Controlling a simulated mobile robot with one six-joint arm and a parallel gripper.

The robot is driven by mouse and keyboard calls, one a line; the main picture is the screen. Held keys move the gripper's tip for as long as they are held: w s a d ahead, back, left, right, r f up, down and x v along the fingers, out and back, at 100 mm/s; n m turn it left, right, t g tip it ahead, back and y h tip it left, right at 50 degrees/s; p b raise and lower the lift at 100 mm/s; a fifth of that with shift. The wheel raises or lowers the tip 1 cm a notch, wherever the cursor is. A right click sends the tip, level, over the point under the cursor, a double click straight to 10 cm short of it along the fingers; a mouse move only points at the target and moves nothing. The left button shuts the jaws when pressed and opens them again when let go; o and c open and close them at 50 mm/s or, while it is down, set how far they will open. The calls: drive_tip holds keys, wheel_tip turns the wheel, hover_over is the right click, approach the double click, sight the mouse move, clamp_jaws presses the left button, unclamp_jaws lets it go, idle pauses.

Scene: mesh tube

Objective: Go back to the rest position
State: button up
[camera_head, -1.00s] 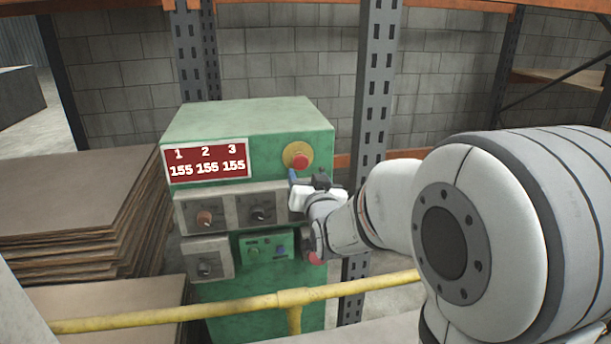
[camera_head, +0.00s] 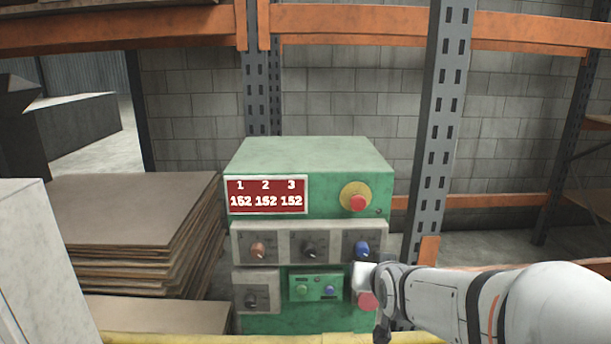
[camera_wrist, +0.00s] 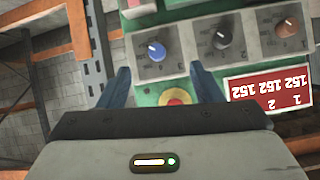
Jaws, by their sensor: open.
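My gripper (camera_wrist: 160,88) shows in the wrist view with its two dark blue fingers spread wide and nothing between them that it holds. Beyond the fingers, the green control box (camera_wrist: 205,82) appears upside down, apart from them as far as I can tell. In the head view my white arm (camera_head: 450,297) reaches in from the lower right, and its wrist end is in front of the right side of the green control box (camera_head: 310,155). The fingertips are hard to make out there.
The box carries a red display (camera_head: 266,195) reading 152 three times, a red button (camera_head: 357,202), an orange knob (camera_head: 257,250), a black knob (camera_head: 309,250) and a blue knob (camera_head: 362,249). Stacked brown sheets (camera_head: 130,210) lie left. A yellow rail (camera_head: 200,338) runs in front. A rack post (camera_head: 440,130) stands behind right.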

drive_tip(key=s+f+g, duration=0.2)
drive_tip(key=s+g, duration=0.2)
drive_tip(key=s, duration=0.6)
drive_tip(key=s+f+n+g, duration=0.1)
drive_tip(key=s+f+g, duration=0.2)
drive_tip(key=s, duration=0.7)
drive_tip(key=shift+d+f+g, duration=0.15)
drive_tip(key=shift+g, duration=0.85)
